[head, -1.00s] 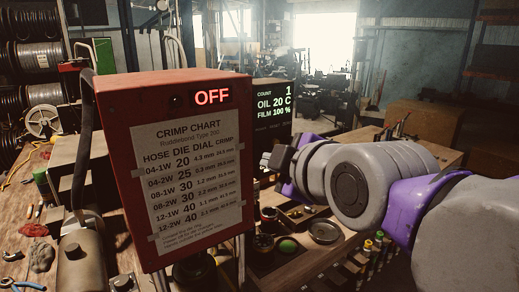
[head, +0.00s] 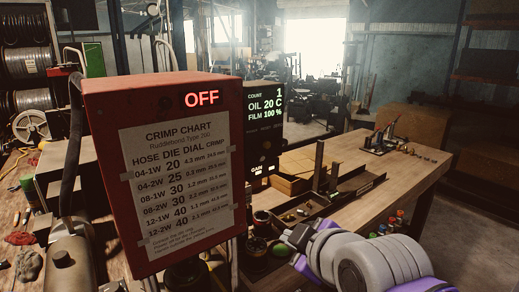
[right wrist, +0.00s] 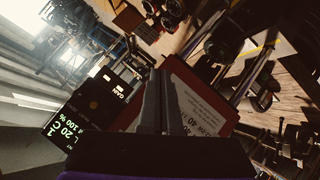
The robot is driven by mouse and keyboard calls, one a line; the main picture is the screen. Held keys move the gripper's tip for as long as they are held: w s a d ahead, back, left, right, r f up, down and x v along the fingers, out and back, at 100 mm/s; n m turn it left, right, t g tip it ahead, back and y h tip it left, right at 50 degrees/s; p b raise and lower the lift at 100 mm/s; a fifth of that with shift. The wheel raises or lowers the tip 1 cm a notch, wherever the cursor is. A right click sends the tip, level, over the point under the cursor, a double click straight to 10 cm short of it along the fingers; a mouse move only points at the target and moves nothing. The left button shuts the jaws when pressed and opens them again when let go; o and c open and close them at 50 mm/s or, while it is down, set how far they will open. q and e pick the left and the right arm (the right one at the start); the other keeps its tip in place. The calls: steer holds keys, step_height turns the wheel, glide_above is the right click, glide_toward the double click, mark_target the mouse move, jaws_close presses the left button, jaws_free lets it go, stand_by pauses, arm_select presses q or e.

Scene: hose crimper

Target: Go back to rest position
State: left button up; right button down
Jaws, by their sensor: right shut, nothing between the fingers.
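My right gripper (head: 290,238) is low in the middle of the head view, at the end of my grey and purple right arm. It is near the front of the wooden bench, just right of the red control box (head: 165,165). In the right wrist view its two fingers (right wrist: 163,102) are together with nothing between them, and the red box (right wrist: 215,90) shows behind them. The red box has a lit OFF sign and a crimp chart on its front. My left gripper is not in view.
A black display panel (head: 264,125) reading COUNT 1, OIL 20 C and FILM 100 % stands behind the red box. A wooden bench (head: 370,205) with a dark tray (head: 355,188) runs right. Coloured-capped items (head: 392,220) are close to my arm. The floor at far right looks clear.

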steer(key=s+d+f+m+g+h, duration=0.1)
steer(key=s+d+f+m, duration=0.3)
steer(key=f, duration=0.7)
steer(key=s+d+f+m+g+h, duration=0.1)
steer(key=s+d+f+m+g, duration=0.1)
steer(key=f, duration=0.9)
steer(key=s+d+f+m+g+h, duration=0.1)
steer(key=s+d+f+m, duration=0.4)
steer(key=f, duration=0.6)
steer(key=shift+s+d+f+m+g+h, duration=0.35)
steer(key=shift+s+m+g, duration=0.15)
steer(key=shift+s+g, duration=0.25)
